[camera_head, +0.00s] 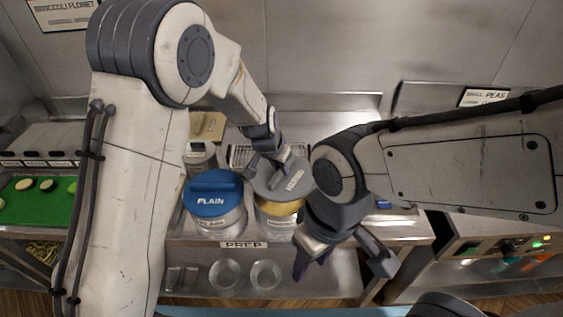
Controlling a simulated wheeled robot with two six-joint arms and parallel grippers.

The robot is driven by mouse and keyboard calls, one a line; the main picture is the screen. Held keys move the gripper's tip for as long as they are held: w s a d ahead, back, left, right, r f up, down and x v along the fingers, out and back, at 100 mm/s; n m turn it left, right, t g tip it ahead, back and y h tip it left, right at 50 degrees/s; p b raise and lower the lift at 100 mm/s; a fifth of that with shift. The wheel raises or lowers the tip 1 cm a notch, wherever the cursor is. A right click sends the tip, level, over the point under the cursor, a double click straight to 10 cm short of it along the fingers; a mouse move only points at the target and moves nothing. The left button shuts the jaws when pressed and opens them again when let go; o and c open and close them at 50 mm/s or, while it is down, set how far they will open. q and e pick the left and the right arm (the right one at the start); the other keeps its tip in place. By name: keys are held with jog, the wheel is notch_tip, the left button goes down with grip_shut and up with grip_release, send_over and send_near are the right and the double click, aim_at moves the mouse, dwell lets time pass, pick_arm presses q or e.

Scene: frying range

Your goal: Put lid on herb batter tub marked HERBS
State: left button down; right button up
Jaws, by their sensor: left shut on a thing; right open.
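A grey round lid (270,186) with a small pale label, too small to read surely, is held by my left gripper (277,163), which is shut on its raised handle. The lid is right over a metal tub (280,223) with a yellow band near its top, on the counter in the middle. I cannot tell whether the lid touches the rim. My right gripper (340,262) is open and empty, lower and to the right, in front of the counter edge. My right arm hides the area right of the tub.
A tub with a blue lid marked PLAIN (213,184) stands just left. Behind it are a smaller metal container (200,157) and a wire rack (240,154). A green board (35,205) with food pieces lies far left. Glass bowls (266,275) sit on the shelf below.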

aim_at(280, 181)
pick_arm(q)
jog(key=shift+a+f+b, duration=0.15)
jog(key=shift+f+b, duration=0.35)
jog(key=shift+f, duration=0.3)
notch_tip(280, 181, down, 4)
jog(key=b, duration=0.3)
jog(key=shift+f+b, duration=0.35)
jog(key=shift+b, duration=0.2)
jog(key=shift+f+b, duration=0.3)
jog(key=shift+b, duration=0.2)
jog(key=c, duration=0.7)
grip_release()
jog(key=shift+c, duration=0.2)
